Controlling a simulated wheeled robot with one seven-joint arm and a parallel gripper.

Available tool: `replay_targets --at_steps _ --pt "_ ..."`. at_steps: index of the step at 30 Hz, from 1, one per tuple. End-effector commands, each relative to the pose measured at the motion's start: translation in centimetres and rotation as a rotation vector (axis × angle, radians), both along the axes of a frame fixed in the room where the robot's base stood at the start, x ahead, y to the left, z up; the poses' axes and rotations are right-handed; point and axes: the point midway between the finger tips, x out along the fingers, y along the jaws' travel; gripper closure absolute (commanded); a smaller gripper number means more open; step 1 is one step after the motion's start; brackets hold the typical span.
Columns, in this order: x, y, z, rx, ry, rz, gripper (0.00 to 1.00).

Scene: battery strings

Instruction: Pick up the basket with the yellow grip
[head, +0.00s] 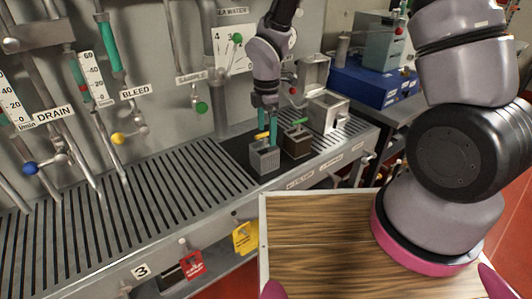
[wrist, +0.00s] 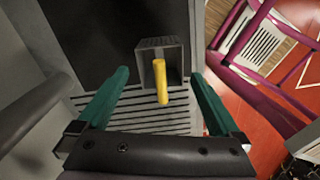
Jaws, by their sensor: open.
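The grey basket (head: 265,159) with the yellow grip (head: 261,136) stands upright on a dark mat on the slatted bench. In the wrist view the basket (wrist: 172,52) is ahead of my gripper, with its yellow grip (wrist: 161,85) sticking out towards the camera. My gripper (head: 267,135) is open, its teal fingers pointing down over the basket. In the wrist view the fingers of my gripper (wrist: 160,76) lie on either side of the yellow grip, with a gap on each side. Nothing is held.
A darker brown basket (head: 298,144) with a green grip stands just right of the yellow-grip basket. Grey open boxes (head: 328,112) stand behind it. The slatted bench (head: 110,208) is clear to the left. Pipes and valves line the wall behind.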

Motion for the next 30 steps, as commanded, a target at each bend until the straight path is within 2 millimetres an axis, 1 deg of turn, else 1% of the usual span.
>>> replay_targets --at_steps 1,3,8,11,15,18,21,27,29,30 --pt "-0.1 0.0 -0.9 -0.001 0.003 0.002 0.00" --pt "0.0 0.0 -1.7 -0.001 0.002 0.000 0.00" --pt "-0.1 0.1 -2.8 0.000 0.001 -0.001 0.00" --pt "-0.3 0.3 -4.0 -0.002 0.003 0.000 0.00" --pt "-0.5 0.7 -6.2 -0.002 0.002 -0.002 0.00" --pt "-0.4 0.6 -7.3 -0.001 0.001 -0.003 0.00" --pt "-0.4 0.6 -7.7 0.000 -0.001 -0.004 0.00" --pt "-0.4 0.6 -7.7 0.000 -0.001 -0.004 0.00" --pt "-0.4 0.6 -7.7 0.000 -0.001 -0.004 0.23" --pt "-0.4 0.6 -7.7 0.000 -0.001 -0.004 0.38"
